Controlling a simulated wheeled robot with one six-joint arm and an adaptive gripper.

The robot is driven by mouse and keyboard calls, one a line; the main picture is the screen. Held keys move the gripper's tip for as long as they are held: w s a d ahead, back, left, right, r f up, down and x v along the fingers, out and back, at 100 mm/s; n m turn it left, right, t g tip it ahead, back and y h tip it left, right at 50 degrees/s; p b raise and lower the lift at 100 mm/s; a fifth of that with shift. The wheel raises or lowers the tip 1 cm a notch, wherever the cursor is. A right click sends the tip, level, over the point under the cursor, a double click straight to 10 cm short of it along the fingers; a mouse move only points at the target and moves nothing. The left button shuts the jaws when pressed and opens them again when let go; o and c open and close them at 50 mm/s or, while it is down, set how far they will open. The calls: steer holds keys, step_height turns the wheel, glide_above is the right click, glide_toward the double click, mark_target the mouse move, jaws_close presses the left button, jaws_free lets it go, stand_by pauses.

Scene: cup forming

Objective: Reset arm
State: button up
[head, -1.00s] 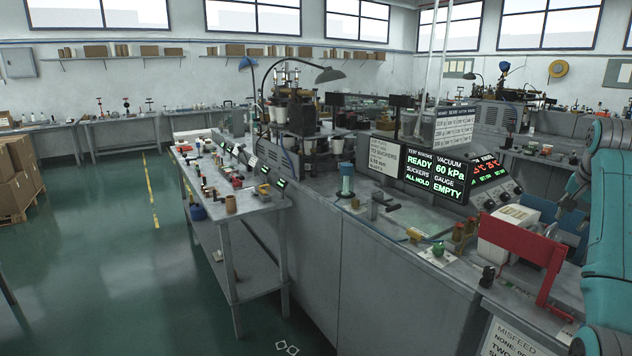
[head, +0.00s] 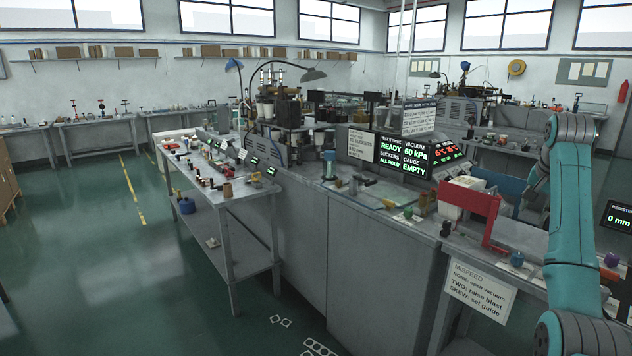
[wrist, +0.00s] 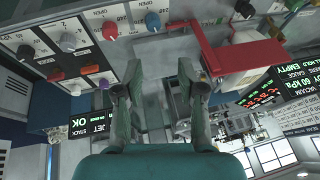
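My gripper (wrist: 158,85) shows in the wrist view with its two fingers spread apart and nothing between them. It is open and empty, and the wrist view looks tilted, with the screens upside down. A red bracket (head: 485,205) beside a white box (head: 458,190) stands on the bench to the left of the arm. The red bracket also shows in the wrist view (wrist: 235,55), to the right of the fingers.
A bench (head: 375,245) with lit screens (head: 405,157) runs across the middle. A misfeed sign (head: 480,290) hangs at its front. Knobs on a panel (wrist: 120,25) lie close to the gripper in the wrist view. A side table (head: 225,190) stands left; green floor (head: 90,270) there is clear.

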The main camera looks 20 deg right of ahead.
steer(key=w+a+f+n+t, duration=0.1)
steer(key=a+f, duration=0.4)
steer(key=f, duration=0.5)
steer(key=w+a+f+n+t, duration=0.1)
steer(key=a+f, duration=0.3)
steer(key=f, duration=0.6)
steer(key=w+a+f+n, duration=0.15)
steer(key=a+f, duration=0.35)
steer(key=f, duration=0.6)
steer(key=s+a+f+n+t, duration=0.2)
steer(key=s+a+f, duration=0.4)
steer(key=a+f, duration=0.3)
steer(key=s+a+f+n+t, duration=0.1)
steer(key=s+a+f, duration=0.4)
steer(key=a+f, duration=0.3)
steer(key=s+a+f+n+t+y, duration=0.1)
steer(key=s+a+n+t, duration=0.1)
steer(key=s+a, duration=0.75)
steer(key=s+a+f+n+t, duration=0.15)
steer(key=s+a, duration=0.45)
steer(key=s, duration=0.7)
steer(key=s+a+r+n+t+y, duration=0.1)
steer(key=s+a+r+n, duration=0.1)
steer(key=s+r, duration=0.7)
steer(key=s+a+r+n+t+y, duration=0.1)
steer(key=s+a+r, duration=0.3)
steer(key=s+r, duration=0.5)
steer(key=shift+s+a+r+n, duration=0.15)
steer(key=shift+s+r+n, duration=0.25)
steer(key=shift+s, duration=0.75)
